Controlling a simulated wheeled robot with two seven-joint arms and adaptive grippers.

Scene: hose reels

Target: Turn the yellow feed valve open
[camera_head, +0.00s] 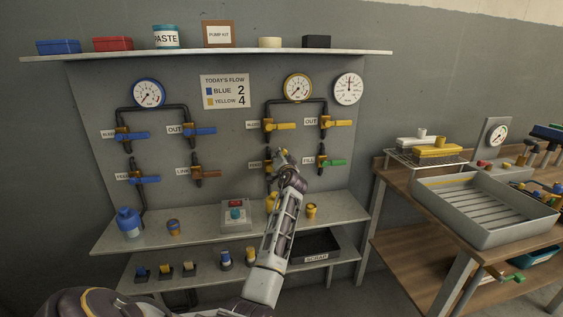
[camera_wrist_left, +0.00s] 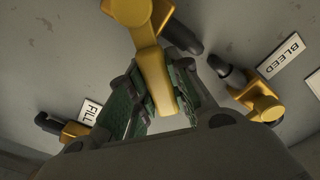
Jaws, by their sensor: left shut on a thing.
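The yellow feed valve (camera_head: 268,165) is on the lower row of the wall panel, right of the middle. My left gripper (camera_head: 284,160) is at this valve and covers much of it in the head view. In the left wrist view the valve's yellow handle (camera_wrist_left: 155,85) lies between the green-padded fingers of the left gripper (camera_wrist_left: 160,100), which are shut on it. The handle's exact angle is hard to tell in the head view. My right gripper is not in view.
Above is a valve with a yellow handle (camera_head: 284,126); to the right is the green-handled fill valve (camera_head: 332,162). The brass bodies of neighbouring valves (camera_wrist_left: 265,105) are close by in the wrist view. A shelf (camera_head: 180,236) runs below the panel. A workbench with a grey tray (camera_head: 480,236) stands right.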

